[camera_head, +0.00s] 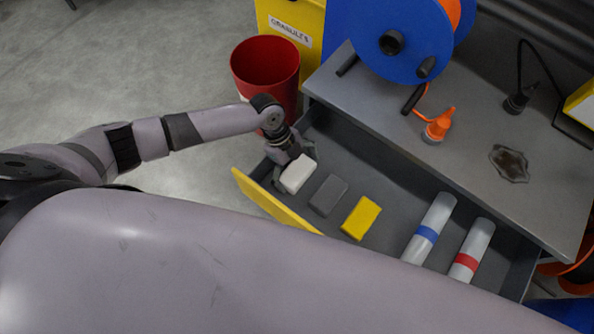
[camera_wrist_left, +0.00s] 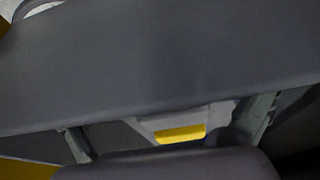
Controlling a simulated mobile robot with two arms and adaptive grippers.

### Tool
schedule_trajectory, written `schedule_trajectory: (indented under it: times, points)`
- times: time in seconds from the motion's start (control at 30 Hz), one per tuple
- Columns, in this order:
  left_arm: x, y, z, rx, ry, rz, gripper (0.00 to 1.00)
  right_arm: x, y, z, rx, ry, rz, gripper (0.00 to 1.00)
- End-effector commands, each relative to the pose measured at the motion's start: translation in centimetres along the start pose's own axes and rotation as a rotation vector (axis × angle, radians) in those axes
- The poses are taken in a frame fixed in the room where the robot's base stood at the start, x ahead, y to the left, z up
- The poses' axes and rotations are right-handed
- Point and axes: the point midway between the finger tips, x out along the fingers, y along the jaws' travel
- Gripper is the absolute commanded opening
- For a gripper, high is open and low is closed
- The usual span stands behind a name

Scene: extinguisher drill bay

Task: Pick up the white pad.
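The white pad (camera_head: 297,174) lies in the open drawer at its left end, in the head view. My left gripper (camera_head: 294,165) reaches down into the drawer at the pad. Its fingers are spread, one on each side of the pad; I cannot tell whether they touch it. In the left wrist view the two fingers (camera_wrist_left: 168,130) stand wide apart, with a pale grey shape and a yellow patch between them. I cannot tell for sure what these are. My right gripper is not in view.
The drawer also holds a grey pad (camera_head: 328,196), a yellow pad (camera_head: 361,217) and two tubes with blue (camera_head: 430,228) and red (camera_head: 473,250) bands. The bench top (camera_head: 455,150) overhangs behind. A red bin (camera_head: 266,66) stands close behind my left arm.

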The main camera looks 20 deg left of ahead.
Motion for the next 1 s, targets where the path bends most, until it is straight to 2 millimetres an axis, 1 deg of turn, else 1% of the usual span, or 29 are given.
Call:
schedule_trajectory:
  times: [0.03, 0.07, 0.5, 0.8, 0.93, 1.0]
  points:
    - [0.0, 0.0, 0.0, 0.0, 0.0, 0.0, 0.95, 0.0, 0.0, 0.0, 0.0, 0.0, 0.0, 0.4]
    - [0.0, 0.0, 0.0, 0.0, 0.0, 0.0, 0.93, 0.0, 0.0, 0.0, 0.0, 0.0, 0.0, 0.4]
    - [0.0, 0.0, 0.0, 0.0, 0.0, 0.001, 0.63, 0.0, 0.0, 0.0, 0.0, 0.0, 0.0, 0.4]
    - [-0.3, 0.0, -0.1, 0.0, 0.0, 0.0, 0.63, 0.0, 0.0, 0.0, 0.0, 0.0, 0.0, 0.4]
    - [-1.2, 0.0, -0.5, 0.002, 0.0, 0.0, 0.63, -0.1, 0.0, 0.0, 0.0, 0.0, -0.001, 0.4]
    - [-2.1, -0.1, -0.8, 0.001, 0.0, -0.002, 0.63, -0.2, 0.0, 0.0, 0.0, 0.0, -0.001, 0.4]
